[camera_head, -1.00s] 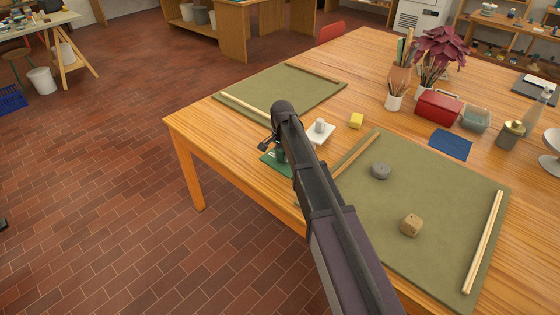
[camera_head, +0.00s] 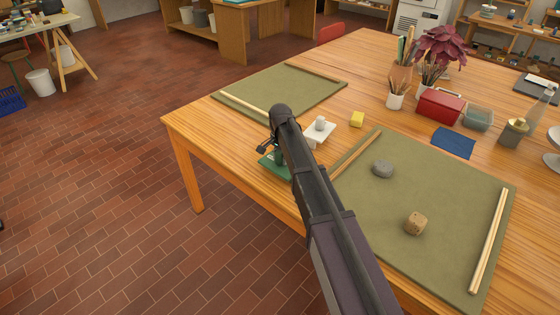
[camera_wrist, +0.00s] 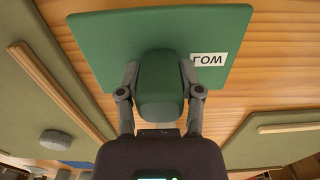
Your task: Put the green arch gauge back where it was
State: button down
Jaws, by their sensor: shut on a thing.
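My gripper (camera_wrist: 160,72) is shut on that grip, one finger on each side. In the head view a small part of the gauge (camera_head: 268,165) shows beside my arm near the table's front edge, between the two olive mats. My gripper (camera_head: 279,153) is mostly hidden behind my arm there. I cannot tell whether the gauge touches the table.
An olive mat (camera_head: 440,190) on the right holds a grey stone (camera_head: 383,169), a tan block (camera_head: 416,223) and wooden strips. Another olive mat (camera_head: 285,92) lies behind, left. A white dish (camera_head: 316,138) and yellow block (camera_head: 357,119) stand near my gripper. Bare wood (camera_head: 215,128) lies left.

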jog(key=shift+f, duration=0.2)
jog(key=shift+c, duration=1.3)
grip_release()
jog(key=shift+r, duration=0.1)
jog(key=shift+r, duration=0.1)
notch_tip(320, 180, up, 12)
jog(key=p, duration=1.2)
jog(key=s+d+n, duration=0.7)
jog(key=s+d, duration=1.6)
jog(key=s, duration=0.2)
jog(key=shift+s+n, duration=0.3)
jog(key=shift+s, duration=0.1)
